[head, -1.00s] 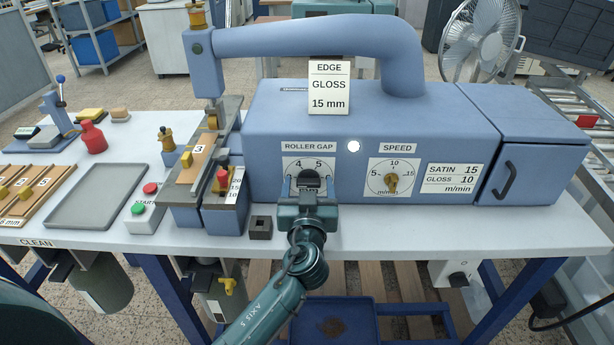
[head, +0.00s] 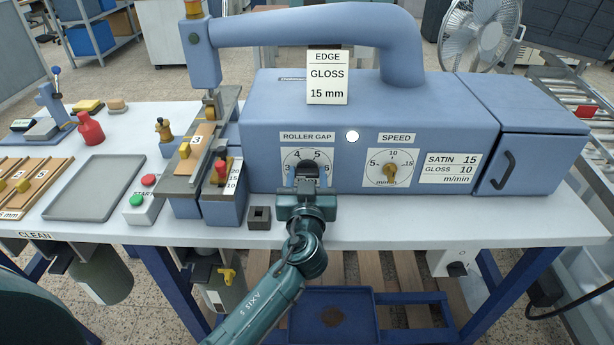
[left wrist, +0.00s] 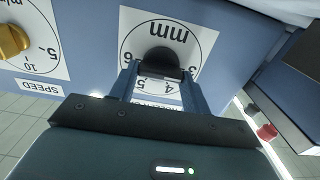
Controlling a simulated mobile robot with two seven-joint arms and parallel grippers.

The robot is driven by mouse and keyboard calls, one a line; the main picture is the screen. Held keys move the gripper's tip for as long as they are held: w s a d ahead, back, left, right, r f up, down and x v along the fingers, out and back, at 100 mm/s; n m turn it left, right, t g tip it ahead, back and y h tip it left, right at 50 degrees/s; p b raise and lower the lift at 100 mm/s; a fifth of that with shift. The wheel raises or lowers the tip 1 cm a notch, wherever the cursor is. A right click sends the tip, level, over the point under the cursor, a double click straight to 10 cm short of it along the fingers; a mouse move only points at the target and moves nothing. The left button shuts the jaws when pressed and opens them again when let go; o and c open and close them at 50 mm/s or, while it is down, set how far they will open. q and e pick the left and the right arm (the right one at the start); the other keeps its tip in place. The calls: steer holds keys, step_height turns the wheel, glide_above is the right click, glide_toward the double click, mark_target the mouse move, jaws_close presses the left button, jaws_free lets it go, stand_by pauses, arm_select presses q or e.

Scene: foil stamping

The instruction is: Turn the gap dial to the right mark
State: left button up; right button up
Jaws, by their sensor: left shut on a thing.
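The gap dial is a black knob (left wrist: 163,61) on a round white scale labelled ROLLER GAP (head: 306,137), on the front of the blue machine. The scale is marked in mm, with numbers from 3 to 6 around it. My left gripper (head: 307,188) is in front of the dial and shut on the knob. In the left wrist view its two fingers (left wrist: 160,84) lie on either side of the knob. The gripper hides the lower part of the scale in the head view. I cannot read the pointer's exact position. My right gripper is not in view.
The speed dial (head: 390,173) with a yellow knob sits to the right of the gap dial. A small dark block (head: 259,217) stands on the table left of my gripper. A card (head: 327,78) on the machine reads EDGE GLOSS 15 mm. The grey tray (head: 95,188) is empty.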

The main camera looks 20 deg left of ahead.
arm_select(q)
steer(key=shift+m, duration=0.3)
steer(key=m+b, duration=0.1)
steer(key=m, duration=0.4)
steer(key=shift+d, duration=0.1)
steer(key=m, duration=0.6)
steer(key=shift+d, duration=0.1)
stand_by(0.4)
steer(key=o, duration=1)
steer(key=shift+w+f, duration=0.1)
